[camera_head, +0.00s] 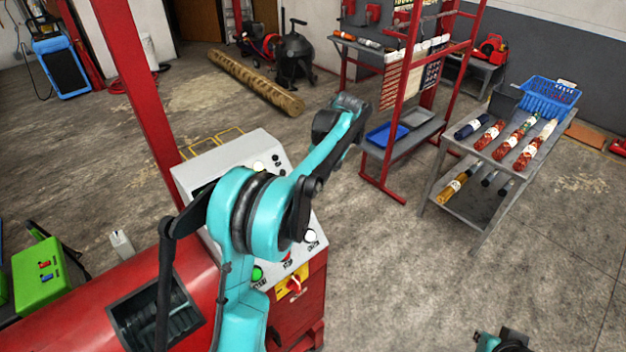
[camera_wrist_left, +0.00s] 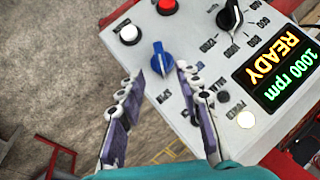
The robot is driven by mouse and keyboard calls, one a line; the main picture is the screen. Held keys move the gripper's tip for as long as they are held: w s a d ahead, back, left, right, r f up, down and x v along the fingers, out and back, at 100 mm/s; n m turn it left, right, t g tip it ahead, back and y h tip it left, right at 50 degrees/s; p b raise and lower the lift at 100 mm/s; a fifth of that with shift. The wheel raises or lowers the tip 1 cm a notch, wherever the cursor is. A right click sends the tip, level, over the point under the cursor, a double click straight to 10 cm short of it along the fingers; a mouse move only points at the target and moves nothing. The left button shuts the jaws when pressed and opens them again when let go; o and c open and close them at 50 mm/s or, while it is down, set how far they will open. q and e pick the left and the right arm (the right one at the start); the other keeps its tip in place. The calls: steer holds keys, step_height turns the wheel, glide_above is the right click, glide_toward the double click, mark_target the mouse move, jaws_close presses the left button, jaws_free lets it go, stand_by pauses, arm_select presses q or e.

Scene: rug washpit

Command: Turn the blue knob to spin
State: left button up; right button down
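The blue knob (camera_wrist_left: 162,58) sits on the light grey control panel (camera_wrist_left: 205,65) in the left wrist view, with its pointer ridge visible. My left gripper (camera_wrist_left: 160,76) is open, with its fingertips just short of the knob and to either side of it. I cannot tell whether a finger touches it. In the head view the panel (camera_head: 205,170) tops a red machine (camera_head: 85,310), and my left arm hides the blue knob and the left gripper. Part of my right arm shows at the bottom edge, but its gripper is not seen.
Near the knob are a white button (camera_wrist_left: 128,34), a red button (camera_wrist_left: 167,5), a black dial (camera_wrist_left: 230,17) and a display (camera_wrist_left: 283,68) reading READY, 1000 rpm. A red post (camera_head: 135,85) stands left of my arm.

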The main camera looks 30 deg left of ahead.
arm_select(q)
steer(key=shift+v, duration=1.5)
